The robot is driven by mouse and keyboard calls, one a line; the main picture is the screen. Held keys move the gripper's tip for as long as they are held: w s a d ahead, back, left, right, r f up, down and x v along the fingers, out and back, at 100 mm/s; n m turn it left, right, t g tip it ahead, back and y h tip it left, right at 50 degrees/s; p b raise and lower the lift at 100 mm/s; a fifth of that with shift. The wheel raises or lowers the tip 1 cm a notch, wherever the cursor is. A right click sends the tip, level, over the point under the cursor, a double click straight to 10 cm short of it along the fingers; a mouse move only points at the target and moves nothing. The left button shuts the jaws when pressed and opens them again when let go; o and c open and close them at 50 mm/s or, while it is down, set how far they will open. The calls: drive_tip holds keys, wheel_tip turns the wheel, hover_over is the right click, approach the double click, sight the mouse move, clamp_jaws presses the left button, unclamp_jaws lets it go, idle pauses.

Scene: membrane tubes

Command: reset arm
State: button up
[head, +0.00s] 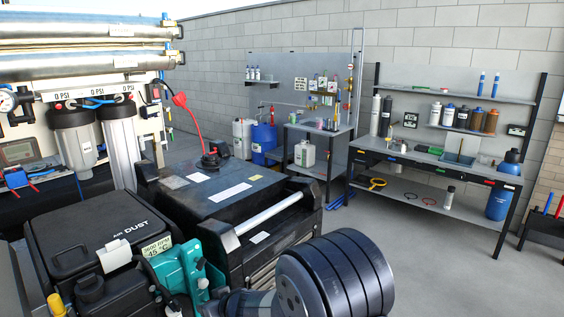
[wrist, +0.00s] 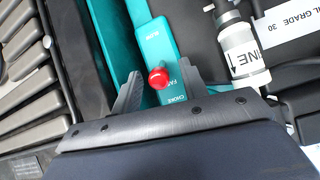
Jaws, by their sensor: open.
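In the wrist view my gripper (wrist: 157,84) is open, with its two dark fingers spread apart. A small red knob (wrist: 158,78) shows between the fingers, on a teal panel (wrist: 150,42) with white lettering that includes CHOKE. I see no finger closed on the knob, and I cannot tell how far the fingertips are from the panel. In the head view a dark ribbed part of my arm fills the bottom centre, and my gripper does not show there. The teal engine housing (head: 178,268) shows beside the black AIR DUST box (head: 105,240).
In the head view a black machine case with a metal handle bar (head: 270,213) lies beyond the arm. Workbenches (head: 435,162) line the back wall, with open grey floor before them.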

drive_tip(key=v, duration=1)
drive_tip(key=x, duration=1.1)
drive_tip(key=shift+f, duration=0.15)
drive_tip(key=shift+f+b, duration=0.2)
drive_tip(key=shift+b, duration=0.75)
drive_tip(key=shift+s+d+t+y+b, duration=0.15)
drive_tip(key=shift+t+y+b, duration=0.2)
drive_tip(key=shift+b, duration=0.45)
drive_tip(key=b, duration=0.2)
drive_tip(key=shift+f+y+b, duration=0.2)
drive_tip(key=shift+y+b, duration=0.05)
drive_tip(key=shift+b, duration=0.05)
drive_tip(key=shift+d+t+b, duration=0.1)
drive_tip(key=shift+t+b, duration=0.15)
drive_tip(key=shift+b, duration=0.2)
drive_tip(key=t+y+b, duration=0.1)
drive_tip(key=b, duration=0.5)
drive_tip(key=f+t+y+b, duration=0.1)
drive_tip(key=b, duration=0.5)
drive_tip(key=shift+s+d+f+y+b, duration=0.1)
drive_tip(key=shift+s+f+y+b, duration=0.05)
drive_tip(key=shift+f+y+b, duration=0.2)
drive_tip(key=f+t+y+b, duration=0.1)
drive_tip(key=b, duration=0.5)
drive_tip(key=t+y+b, duration=0.2)
drive_tip(key=b, duration=0.5)
drive_tip(key=shift+f, duration=0.4)
